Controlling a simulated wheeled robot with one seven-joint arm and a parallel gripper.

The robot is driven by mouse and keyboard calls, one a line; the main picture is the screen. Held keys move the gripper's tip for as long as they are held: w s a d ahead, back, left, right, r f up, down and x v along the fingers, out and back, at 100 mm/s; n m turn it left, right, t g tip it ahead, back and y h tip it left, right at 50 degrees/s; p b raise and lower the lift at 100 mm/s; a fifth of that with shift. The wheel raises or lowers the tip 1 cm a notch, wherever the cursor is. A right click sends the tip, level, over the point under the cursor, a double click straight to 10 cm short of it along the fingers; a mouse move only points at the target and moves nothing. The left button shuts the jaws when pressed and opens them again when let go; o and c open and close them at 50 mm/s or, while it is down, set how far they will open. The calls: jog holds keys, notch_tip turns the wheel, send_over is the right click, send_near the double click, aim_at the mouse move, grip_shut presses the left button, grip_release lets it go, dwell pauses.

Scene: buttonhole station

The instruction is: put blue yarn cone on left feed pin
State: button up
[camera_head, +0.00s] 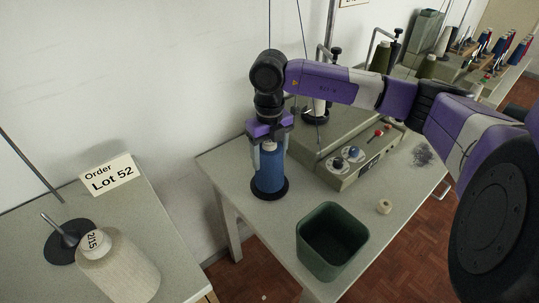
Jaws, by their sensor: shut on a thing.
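The blue yarn cone (270,172) is upright at the left end of the sewing table, with a pale top. My gripper (269,148) points down from above and is shut on the cone's upper part, one finger at each side. The cone's base is over a black round disc (284,188), which shows around its foot. Whether the cone rests fully on the disc cannot be told. Any pin there is hidden by the cone and my gripper.
A green bin (332,243) and a small cream roll (384,206) are on the table front. The grey-green machine (350,150) stands right of the cone. A cream cone (118,268), a black disc with a rod (68,240) and an order card (110,175) are on the left table.

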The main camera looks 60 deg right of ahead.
aim_at(270, 141)
jog(key=o, duration=1.7)
jog(key=shift+c, duration=0.2)
notch_tip(270, 141, up, 8)
jog(key=shift+f, duration=0.1)
